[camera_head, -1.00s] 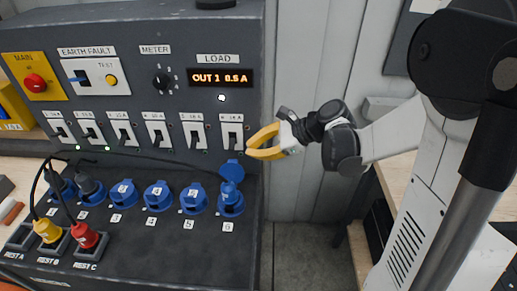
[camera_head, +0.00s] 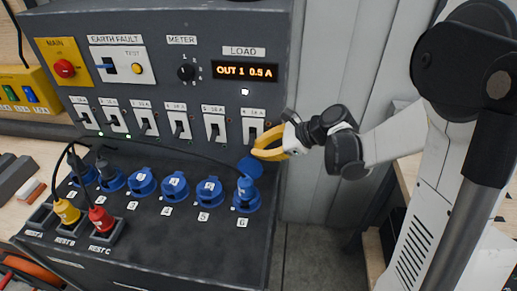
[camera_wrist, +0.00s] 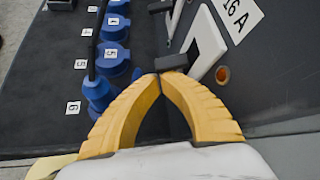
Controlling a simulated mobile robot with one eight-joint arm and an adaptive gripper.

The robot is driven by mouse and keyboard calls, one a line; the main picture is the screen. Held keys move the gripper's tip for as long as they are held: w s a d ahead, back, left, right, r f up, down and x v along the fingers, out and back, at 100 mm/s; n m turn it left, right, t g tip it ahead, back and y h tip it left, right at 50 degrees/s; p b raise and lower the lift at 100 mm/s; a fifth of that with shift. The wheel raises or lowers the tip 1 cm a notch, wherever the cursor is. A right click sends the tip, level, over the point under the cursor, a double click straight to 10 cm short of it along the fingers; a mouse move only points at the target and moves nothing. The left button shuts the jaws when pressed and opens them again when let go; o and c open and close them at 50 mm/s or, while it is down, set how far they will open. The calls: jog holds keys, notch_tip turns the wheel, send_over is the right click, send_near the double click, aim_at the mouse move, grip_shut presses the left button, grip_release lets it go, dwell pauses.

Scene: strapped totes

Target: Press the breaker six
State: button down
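Breaker six (camera_head: 253,126) is the rightmost white-plated switch in the row on the grey panel, under a label that is too small to read surely. Its dark lever (camera_wrist: 172,62) shows in the wrist view in front of its white plate (camera_wrist: 207,42). My gripper (camera_head: 256,154) has yellow fingers and is just below breaker six, at its lower right. In the wrist view my gripper (camera_wrist: 160,77) has its fingertips together, right at the lever's end. I cannot tell whether they touch it. Nothing is held between the fingers.
Several other breakers and blue sockets run to the left. A yellow plug (camera_head: 67,211) and a red plug (camera_head: 101,219) stand in the rests. The display (camera_head: 245,71) reads OUT 1 0.5 A.

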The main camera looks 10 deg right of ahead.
aim_at(250, 144)
jog(key=shift+s+r+m+g, duration=0.2)
jog(key=shift+r+m+g, duration=0.15)
jog(key=shift+g, duration=0.25)
jog(key=shift+s+a+r+p, duration=0.2)
jog(key=shift+s+r+p, duration=0.1)
jog(key=shift+r+p, duration=0.25)
jog(key=shift+r+m, duration=0.2)
jog(key=shift+m, duration=0.05)
jog(key=shift+w+r+p, duration=0.2)
jog(key=shift+r+p, duration=0.35)
jog(key=shift+r, duration=0.15)
jog(key=shift+d, duration=0.1)
jog(key=v, duration=1.2)
jog(key=shift+d+f+g, duration=0.2)
jog(key=shift+d+g, duration=0.05)
jog(key=shift+g, duration=0.05)
